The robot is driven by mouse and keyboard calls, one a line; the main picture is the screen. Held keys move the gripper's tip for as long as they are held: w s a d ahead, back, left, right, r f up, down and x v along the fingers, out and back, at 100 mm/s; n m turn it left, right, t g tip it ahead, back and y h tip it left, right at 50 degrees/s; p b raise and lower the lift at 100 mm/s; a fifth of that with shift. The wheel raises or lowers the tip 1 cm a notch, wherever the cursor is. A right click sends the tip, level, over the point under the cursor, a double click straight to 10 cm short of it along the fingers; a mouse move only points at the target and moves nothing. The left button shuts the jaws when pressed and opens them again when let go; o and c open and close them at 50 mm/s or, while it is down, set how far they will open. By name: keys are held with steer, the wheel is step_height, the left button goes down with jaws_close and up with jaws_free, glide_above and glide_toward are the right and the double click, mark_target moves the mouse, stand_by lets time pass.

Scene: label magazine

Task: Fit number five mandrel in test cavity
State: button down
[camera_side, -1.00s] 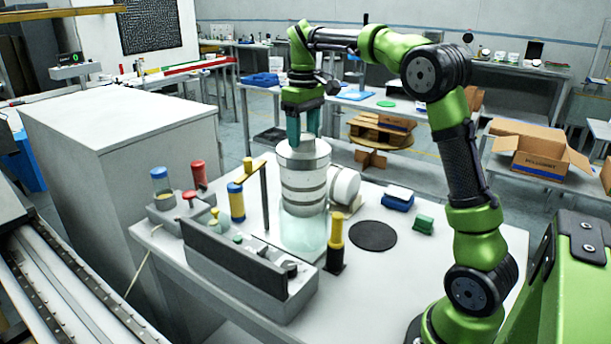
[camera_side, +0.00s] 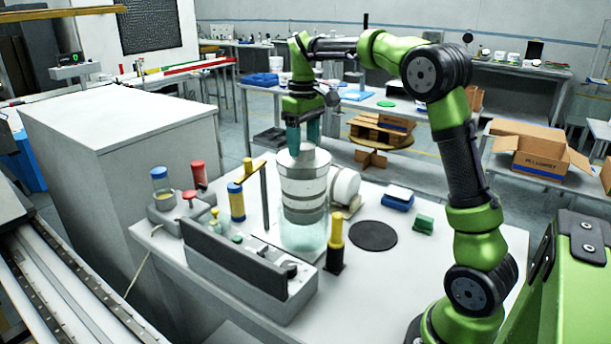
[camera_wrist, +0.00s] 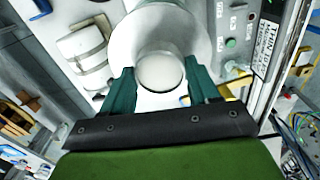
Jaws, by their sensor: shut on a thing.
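The mandrel (camera_side: 303,187), a large pale grey cylinder with darker bands, stands upright under my gripper (camera_side: 304,146). My gripper is shut on the knob at the mandrel's top; in the wrist view the two teal fingers flank the round knob (camera_wrist: 160,71). The mandrel's lower part is inside the clear, greenish test cavity (camera_side: 303,237), and clear space shows below it. No number is readable on it. A second banded white cylinder (camera_side: 344,187) lies on its side in a cradle just behind to the right; it also shows in the wrist view (camera_wrist: 84,48).
A dark upright panel on a grey base (camera_side: 238,265) stands in front left of the cavity. A yellow-and-black post (camera_side: 335,247) is close at its right front, and a thin dark post (camera_side: 264,197) at its left. A black disc (camera_side: 373,236) lies flat to the right.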

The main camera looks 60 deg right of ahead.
steer(key=shift+f, duration=3.4)
steer(key=shift+c, duration=1.9)
jaws_free()
steer(key=shift+o, duration=1)
steer(key=shift+f, duration=0.15)
step_height(320, 180, up, 17)
